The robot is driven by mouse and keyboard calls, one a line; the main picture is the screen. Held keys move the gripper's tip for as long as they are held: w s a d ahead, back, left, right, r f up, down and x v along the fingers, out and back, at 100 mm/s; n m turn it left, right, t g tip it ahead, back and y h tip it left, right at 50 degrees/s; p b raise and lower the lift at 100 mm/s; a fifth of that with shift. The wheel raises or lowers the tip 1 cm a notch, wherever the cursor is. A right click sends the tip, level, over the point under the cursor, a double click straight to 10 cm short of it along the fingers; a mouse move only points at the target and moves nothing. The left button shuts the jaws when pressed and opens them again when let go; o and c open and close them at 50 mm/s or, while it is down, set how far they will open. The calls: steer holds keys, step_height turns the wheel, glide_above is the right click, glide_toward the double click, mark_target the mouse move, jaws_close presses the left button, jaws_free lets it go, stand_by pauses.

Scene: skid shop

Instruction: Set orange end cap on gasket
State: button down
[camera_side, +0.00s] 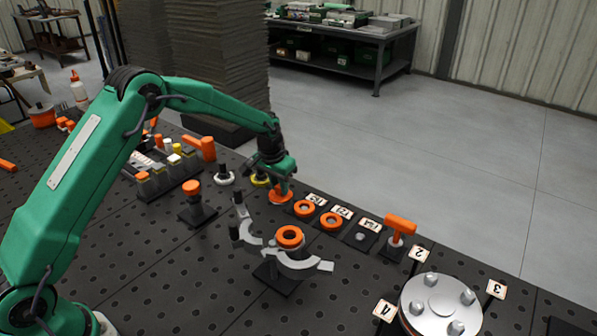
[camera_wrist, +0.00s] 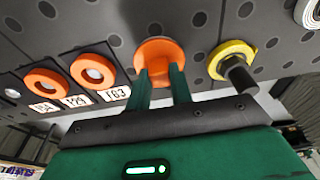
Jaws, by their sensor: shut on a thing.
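The orange end cap (camera_side: 280,198) is a flanged disc at the far edge of the perforated table, left of the labelled plates. My gripper (camera_side: 283,187) is shut on it from above. In the wrist view, the green fingers of my gripper (camera_wrist: 161,76) grip the cap's raised middle, and its wide flange (camera_wrist: 150,46) shows beyond them. I cannot tell whether the cap touches the table. An orange ring (camera_side: 289,232) sits on the grey clamp fixture in front. Two more orange rings (camera_side: 304,208) (camera_side: 331,221) lie on labelled plates. Which ring is the gasket is unclear.
A yellow ring with a black handle (camera_wrist: 235,62) is close beside the cap. The grey curved clamp fixture (camera_side: 304,264) has upright posts. An orange-headed mallet shape (camera_side: 400,224) and a bolted silver flange (camera_side: 440,303) stand right. A rack of small parts (camera_side: 170,178) stands left.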

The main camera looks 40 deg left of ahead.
steer(key=shift+r, duration=0.1)
steer(key=shift+r, duration=2.95)
steer(key=shift+s+d+r, duration=0.25)
steer(key=shift+d+r, duration=0.05)
steer(key=shift+d, duration=0.2)
steer(key=s+d+r, duration=0.5)
steer(key=s+d, duration=0.3)
steer(key=s+d+r, duration=0.5)
steer(key=s+d, duration=0.3)
steer(key=s, duration=0.1)
steer(key=shift+r+h, duration=0.15)
steer(key=shift+h, duration=0.25)
steer(key=shift+s+x, duration=0.15)
steer(key=shift+x, duration=0.75)
steer(key=shift+s+x, duration=0.2)
steer(key=shift+x, duration=0.65)
steer(key=shift+a+f, duration=0.15)
steer(key=shift+f, duration=0.65)
steer(key=shift+a+f, duration=0.1)
steer(key=shift+f, duration=0.7)
